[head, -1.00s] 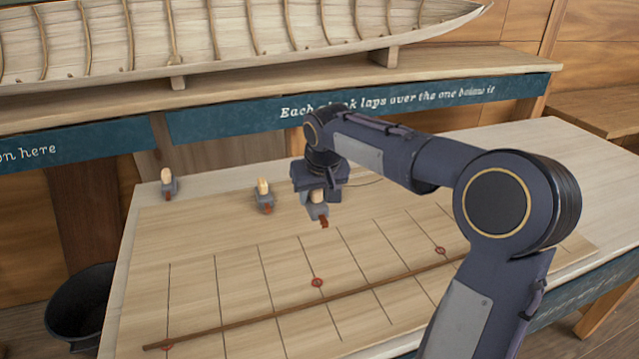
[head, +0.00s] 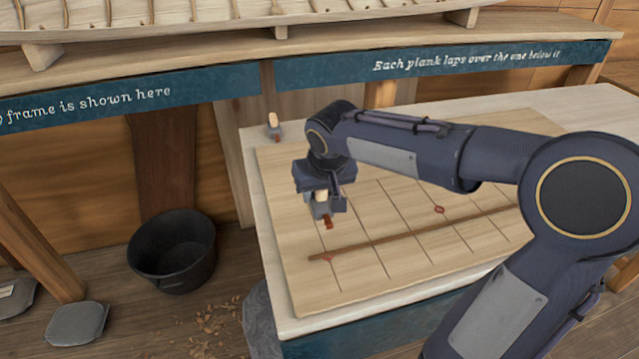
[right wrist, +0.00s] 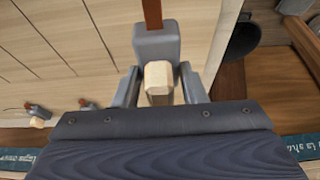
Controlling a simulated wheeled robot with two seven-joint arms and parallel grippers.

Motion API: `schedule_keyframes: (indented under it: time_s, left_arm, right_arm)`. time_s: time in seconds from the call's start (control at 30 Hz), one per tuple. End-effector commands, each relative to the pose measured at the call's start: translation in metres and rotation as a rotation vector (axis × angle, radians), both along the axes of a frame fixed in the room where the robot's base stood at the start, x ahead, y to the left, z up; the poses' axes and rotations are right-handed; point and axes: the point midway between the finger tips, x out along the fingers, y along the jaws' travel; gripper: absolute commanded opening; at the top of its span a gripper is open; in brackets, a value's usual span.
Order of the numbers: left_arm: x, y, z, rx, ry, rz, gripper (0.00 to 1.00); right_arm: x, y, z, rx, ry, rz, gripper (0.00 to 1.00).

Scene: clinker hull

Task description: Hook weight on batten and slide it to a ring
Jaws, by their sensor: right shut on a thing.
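My right gripper (head: 322,192) is shut on a grey weight (head: 320,209) with a pale wooden grip and a red-brown hook. It holds this weight above the left part of the board, behind the left end of the thin brown batten (head: 400,236). The hook looks apart from the batten. The held weight fills the middle of the right wrist view (right wrist: 157,45). A red ring mark (head: 439,209) lies just behind the batten; another (head: 327,259) is partly covered by its left end. My left gripper is out of view.
Another weight (head: 275,133) stands at the table's back left corner. Two standing weights show at left in the right wrist view (right wrist: 36,115). The gridded board (head: 380,275) is clear in front of the batten. A black bucket (head: 172,262) stands on the floor left of the table.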

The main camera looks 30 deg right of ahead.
Motion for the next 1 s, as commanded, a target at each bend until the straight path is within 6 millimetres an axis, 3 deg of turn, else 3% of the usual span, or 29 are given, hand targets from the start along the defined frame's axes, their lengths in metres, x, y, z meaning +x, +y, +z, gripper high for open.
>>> schedule_keyframes:
  time_s: [0.27, 0.8, 1.0]
  left_arm:
    - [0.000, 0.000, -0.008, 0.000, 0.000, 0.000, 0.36]
    - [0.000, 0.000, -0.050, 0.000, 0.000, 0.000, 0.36]
    - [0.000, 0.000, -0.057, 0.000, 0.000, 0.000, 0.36]
  right_arm:
    - [0.000, 0.001, -0.009, 0.000, -0.005, 0.000, 0.00]
    - [0.000, 0.001, -0.064, 0.001, -0.005, 0.001, 0.00]
    - [0.000, 0.000, -0.074, 0.000, -0.005, 0.000, 0.00]
